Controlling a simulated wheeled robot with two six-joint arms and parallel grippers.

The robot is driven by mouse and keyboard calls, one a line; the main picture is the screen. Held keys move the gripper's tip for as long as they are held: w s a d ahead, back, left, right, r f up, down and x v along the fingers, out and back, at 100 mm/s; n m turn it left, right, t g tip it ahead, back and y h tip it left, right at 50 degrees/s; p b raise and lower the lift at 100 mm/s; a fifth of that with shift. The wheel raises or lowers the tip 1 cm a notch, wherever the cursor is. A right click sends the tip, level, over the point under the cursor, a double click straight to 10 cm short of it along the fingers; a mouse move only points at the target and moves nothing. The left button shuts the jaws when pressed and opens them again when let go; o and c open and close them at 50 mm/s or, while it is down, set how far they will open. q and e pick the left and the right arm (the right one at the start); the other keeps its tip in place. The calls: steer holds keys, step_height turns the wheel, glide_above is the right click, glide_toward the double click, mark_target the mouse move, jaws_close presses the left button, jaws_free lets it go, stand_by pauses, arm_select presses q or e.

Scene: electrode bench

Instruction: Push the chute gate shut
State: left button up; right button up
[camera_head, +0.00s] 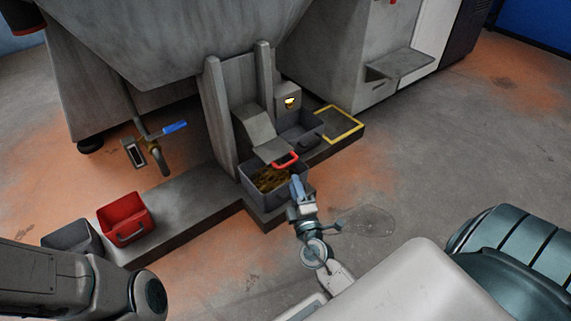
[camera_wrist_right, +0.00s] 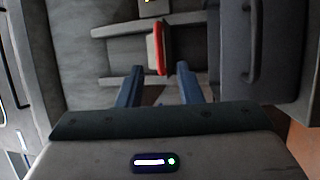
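The chute (camera_head: 255,122) comes down between two grey posts under a big hopper. A red handle (camera_head: 286,160) sits at the lower end of its sloped grey lip; I cannot tell how far open the gate is. My right gripper (camera_head: 296,182) is just in front of and below the handle. In the right wrist view, the red handle (camera_wrist_right: 158,48) stands just beyond and between the parted fingers of my right gripper (camera_wrist_right: 161,72), with no clear contact. Only a link of my left arm shows at lower left; its gripper is out of view.
A grey bin (camera_head: 253,192) with brown pieces stands under the chute. Another grey bin (camera_head: 306,142) stands to its right, beside a yellow-framed spot (camera_head: 352,108). A red bin (camera_head: 125,219) and a blue-handled valve (camera_head: 172,127) are at left. The floor at right is open.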

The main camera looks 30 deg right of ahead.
mark_target(278, 154)
steer(key=x, duration=1)
steer(key=shift+p, duration=0.35)
steer(key=shift+w, duration=0.1)
jaws_close()
